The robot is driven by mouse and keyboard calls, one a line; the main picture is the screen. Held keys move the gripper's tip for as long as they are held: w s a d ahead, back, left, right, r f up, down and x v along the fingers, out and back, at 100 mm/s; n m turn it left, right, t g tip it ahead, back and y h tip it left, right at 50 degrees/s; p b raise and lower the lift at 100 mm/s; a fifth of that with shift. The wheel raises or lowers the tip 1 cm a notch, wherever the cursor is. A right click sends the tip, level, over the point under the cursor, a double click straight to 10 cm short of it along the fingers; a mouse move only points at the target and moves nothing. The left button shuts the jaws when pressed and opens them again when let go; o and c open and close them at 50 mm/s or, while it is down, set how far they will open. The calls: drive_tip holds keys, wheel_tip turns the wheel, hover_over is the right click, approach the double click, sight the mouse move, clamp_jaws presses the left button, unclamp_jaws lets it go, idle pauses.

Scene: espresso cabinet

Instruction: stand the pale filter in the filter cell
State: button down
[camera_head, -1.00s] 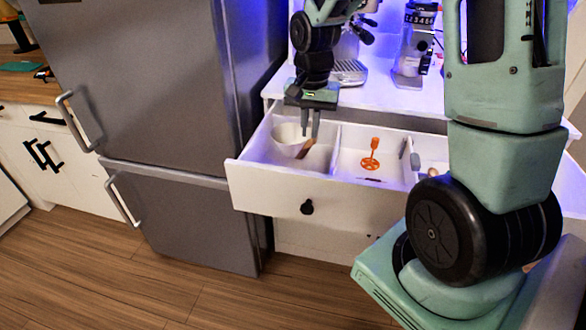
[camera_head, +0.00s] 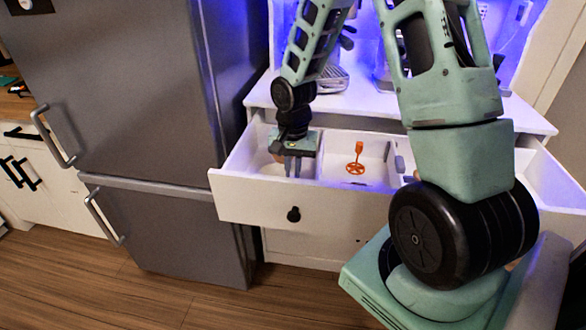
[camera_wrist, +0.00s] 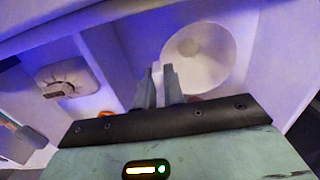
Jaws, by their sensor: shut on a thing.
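The pale filter (camera_wrist: 205,55) is a round, white, cup-like piece in the wrist view, just right of my fingertips. My gripper (camera_head: 292,170) points down into the left compartment of the open drawer (camera_head: 250,203). In the wrist view my gripper (camera_wrist: 162,80) has its fingers close together, shut on the near edge of the pale filter. The exact contact is hard to make out. In the head view my gripper hides most of the filter. I cannot tell which compartment is the filter cell.
An orange tool (camera_head: 356,160) stands in the middle compartment, beyond a white divider. A pale block (camera_wrist: 68,78) lies left of my fingers in the wrist view. The counter (camera_head: 365,104) is above and behind the drawer. A grey fridge (camera_head: 130,90) stands at the left.

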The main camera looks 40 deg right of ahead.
drive_tip(key=shift+f, duration=0.1)
drive_tip(key=c, duration=1.5)
unclamp_jaws()
